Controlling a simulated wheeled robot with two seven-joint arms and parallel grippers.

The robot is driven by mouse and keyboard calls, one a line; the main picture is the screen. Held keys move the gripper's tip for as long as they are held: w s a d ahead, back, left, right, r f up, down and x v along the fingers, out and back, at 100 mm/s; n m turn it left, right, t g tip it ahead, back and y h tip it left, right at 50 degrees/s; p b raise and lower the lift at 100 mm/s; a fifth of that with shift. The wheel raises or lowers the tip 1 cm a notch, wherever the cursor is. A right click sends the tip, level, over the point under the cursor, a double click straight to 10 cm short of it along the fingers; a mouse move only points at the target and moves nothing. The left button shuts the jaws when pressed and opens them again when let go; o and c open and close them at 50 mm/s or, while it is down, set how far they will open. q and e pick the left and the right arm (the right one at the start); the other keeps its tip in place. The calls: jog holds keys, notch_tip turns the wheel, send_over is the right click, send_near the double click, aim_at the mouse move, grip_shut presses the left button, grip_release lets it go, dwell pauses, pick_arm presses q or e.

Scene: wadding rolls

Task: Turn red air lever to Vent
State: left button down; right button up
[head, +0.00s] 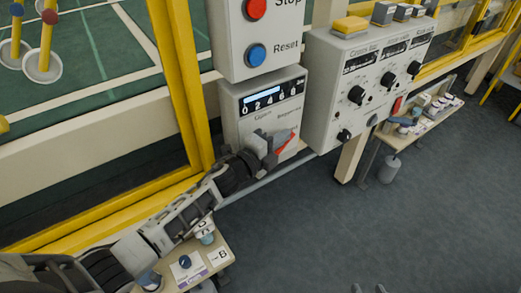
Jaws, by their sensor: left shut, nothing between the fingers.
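The red air lever (284,142) is on the front of a pale grey box with a counter strip, below the Stop and Reset buttons. It slants up to the right, and my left gripper hides part of it and the lettering around it. My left gripper (269,147) is shut with nothing between its fingers, right in front of the lever's left side. I cannot tell whether it touches the lever. At the bottom edge, two grey tips of my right gripper (368,288) show, apart and empty, over the floor.
A control box with knobs (370,75) juts out to the right of the lever. A yellow frame post (182,85) stands to the left. A small table (212,262) is below my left arm, and a bench (412,135) is at the right. The grey floor is mostly clear.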

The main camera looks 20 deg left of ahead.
pick_arm(q)
jog(key=shift+w+d+f, duration=0.1)
jog(key=shift+w+d, duration=0.05)
pick_arm(e)
jog(key=shift+f, duration=0.1)
jog(key=shift+w, duration=0.1)
dwell(0.4)
